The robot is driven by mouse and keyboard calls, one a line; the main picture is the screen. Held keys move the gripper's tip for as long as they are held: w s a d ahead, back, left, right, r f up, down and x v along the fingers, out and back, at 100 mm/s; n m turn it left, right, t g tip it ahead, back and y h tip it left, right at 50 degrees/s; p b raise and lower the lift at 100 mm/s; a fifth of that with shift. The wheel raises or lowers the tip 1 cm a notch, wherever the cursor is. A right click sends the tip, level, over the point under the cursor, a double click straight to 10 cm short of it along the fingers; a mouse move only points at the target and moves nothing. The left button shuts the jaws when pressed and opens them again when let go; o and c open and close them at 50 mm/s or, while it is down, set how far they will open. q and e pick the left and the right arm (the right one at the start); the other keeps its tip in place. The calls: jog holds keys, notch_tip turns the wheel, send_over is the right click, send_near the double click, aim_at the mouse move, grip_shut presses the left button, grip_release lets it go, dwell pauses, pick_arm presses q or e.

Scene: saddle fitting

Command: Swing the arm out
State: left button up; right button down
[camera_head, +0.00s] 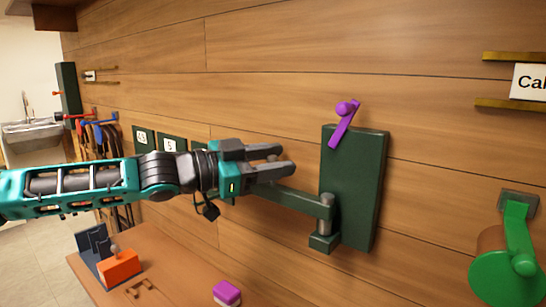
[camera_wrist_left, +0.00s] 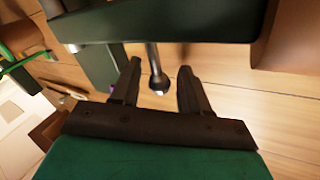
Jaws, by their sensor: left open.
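A dark green swing arm (camera_head: 295,197) runs from a grey hinge pin (camera_head: 326,214) on the lower left of a dark green wall panel (camera_head: 358,190). It slants up-left behind my left gripper (camera_head: 285,160), which hides its far end. A purple lever (camera_head: 342,128) is at the panel's top. In the left wrist view, a dark green bar (camera_wrist_left: 190,22) crosses the top, and a metal rod with a dark knob (camera_wrist_left: 159,84) shows between the spread fingers of my left gripper (camera_wrist_left: 159,68). I see a gap on both sides of the knob. My right gripper is out of view.
A wooden table (camera_head: 165,262) below holds an orange block with a knob (camera_head: 118,267) and a purple-topped block (camera_head: 227,293). A green wall fitting (camera_head: 515,255) is at right. Green number plates (camera_head: 171,144) hang behind my arm.

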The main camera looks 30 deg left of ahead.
pick_arm(q)
grip_shut()
dwell(0.3)
dwell(0.5)
